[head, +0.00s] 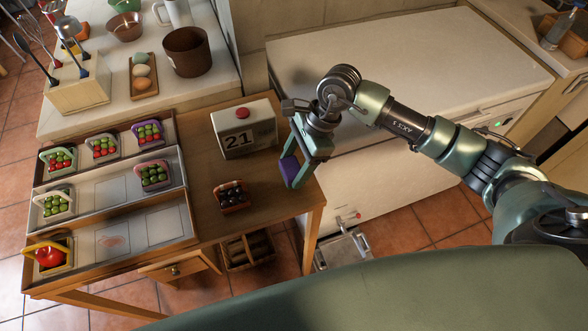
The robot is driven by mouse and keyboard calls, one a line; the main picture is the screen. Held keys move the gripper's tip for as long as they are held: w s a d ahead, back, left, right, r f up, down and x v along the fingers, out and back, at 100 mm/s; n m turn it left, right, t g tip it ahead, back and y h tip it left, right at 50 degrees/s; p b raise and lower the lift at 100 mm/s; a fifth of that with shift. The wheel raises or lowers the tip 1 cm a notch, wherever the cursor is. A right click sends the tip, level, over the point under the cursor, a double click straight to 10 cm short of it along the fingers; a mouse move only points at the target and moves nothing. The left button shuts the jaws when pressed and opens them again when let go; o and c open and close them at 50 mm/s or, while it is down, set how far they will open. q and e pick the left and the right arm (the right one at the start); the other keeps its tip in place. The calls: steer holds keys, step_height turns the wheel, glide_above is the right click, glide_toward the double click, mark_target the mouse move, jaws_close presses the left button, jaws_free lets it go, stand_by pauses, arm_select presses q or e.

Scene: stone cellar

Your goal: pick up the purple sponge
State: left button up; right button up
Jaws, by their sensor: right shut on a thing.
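The purple sponge (289,171) is between the fingers of my right gripper (292,172), at the right end of the wooden table (270,195). The gripper is shut on it and points down. Part of the sponge is hidden by the gripper's fingers. I cannot tell whether the sponge touches the table top or is held just above it. My left gripper is not in the head view.
A calendar block (246,139) showing 21 stands left of my right gripper. A small basket of dark fruit (231,196) is in front of it. A tiered tray (140,226) with several fruit baskets fills the table's left. The white counter (400,60) behind is bare.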

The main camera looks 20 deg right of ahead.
mark_target(294, 167)
step_height(294, 167, up, 18)
steer(key=b, duration=0.3)
steer(key=shift+f, duration=0.15)
